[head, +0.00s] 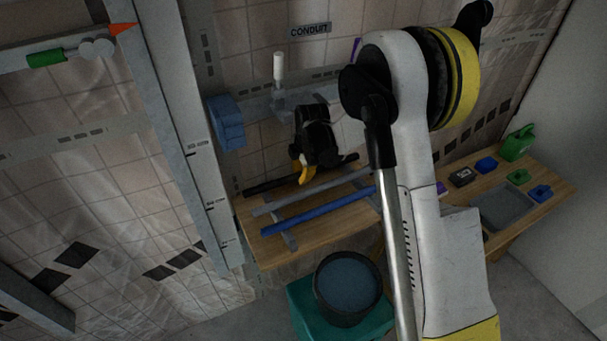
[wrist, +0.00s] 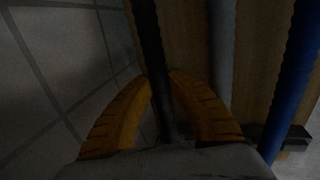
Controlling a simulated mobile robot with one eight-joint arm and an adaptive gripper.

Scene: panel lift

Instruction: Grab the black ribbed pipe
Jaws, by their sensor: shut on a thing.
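The black ribbed pipe (head: 268,186) lies at the back of the wooden bench, nearest the tiled wall. It also shows in the wrist view (wrist: 149,45), running down between the yellow fingers. My gripper (head: 301,177) is over the pipe, and in the wrist view my gripper (wrist: 163,77) is shut on it, one finger on each side. The palm hides the near part of the pipe. I cannot tell whether the pipe is clear of its supports.
A grey pipe (head: 312,191) and a blue pipe (head: 318,211) lie parallel in front, across a grey rack (head: 288,239). A dark bucket (head: 347,287) stands on a teal box (head: 302,296) below the bench. A grey tray (head: 503,207) and small items are at right.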

